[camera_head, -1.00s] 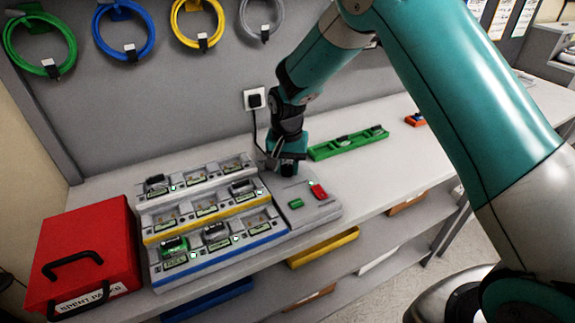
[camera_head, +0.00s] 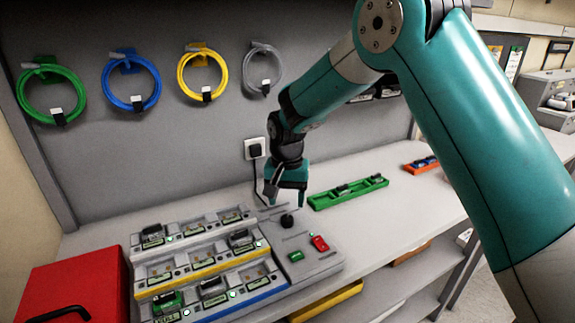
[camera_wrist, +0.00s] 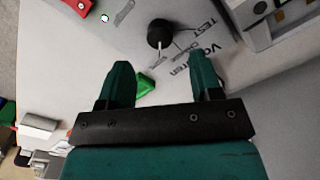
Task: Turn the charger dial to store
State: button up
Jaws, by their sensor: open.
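The charger dial (camera_head: 287,220) is a small black round knob on the grey panel at the right end of the charger (camera_head: 262,284). In the wrist view the dial (camera_wrist: 159,31) has a pale pointer mark aimed toward the bottom of the picture. Printed words beside it include "TEST"; I cannot make out "store". My gripper (camera_head: 288,200) is above the dial, pointing down, open and empty. In the wrist view my gripper (camera_wrist: 160,68) has its two fingers apart, with the dial beyond the tips and not between them.
A green button (camera_head: 295,256) and a red switch (camera_head: 319,243) sit in front of the dial. Tiered charging bays (camera_head: 200,262) lie to the left, several holding packs. A green tray (camera_head: 347,193) lies to the right. A wall socket (camera_head: 255,149) with a cable is behind.

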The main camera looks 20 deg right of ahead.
aim_at(288, 220)
notch_tip(288, 220, up, 12)
jog(key=b, duration=0.1)
jog(key=shift+f, duration=0.15)
dwell(0.3)
jog(key=s+a+n+y, duration=0.2)
jog(key=s+n, duration=0.4)
jog(key=s, duration=0.9)
jog(key=s+a+n+y, duration=0.2)
jog(key=s+n, duration=0.4)
jog(key=s, duration=1)
jog(key=shift+s+a+r, duration=0.2)
jog(key=shift+s+r, duration=0.05)
jog(key=shift+r, duration=0.2)
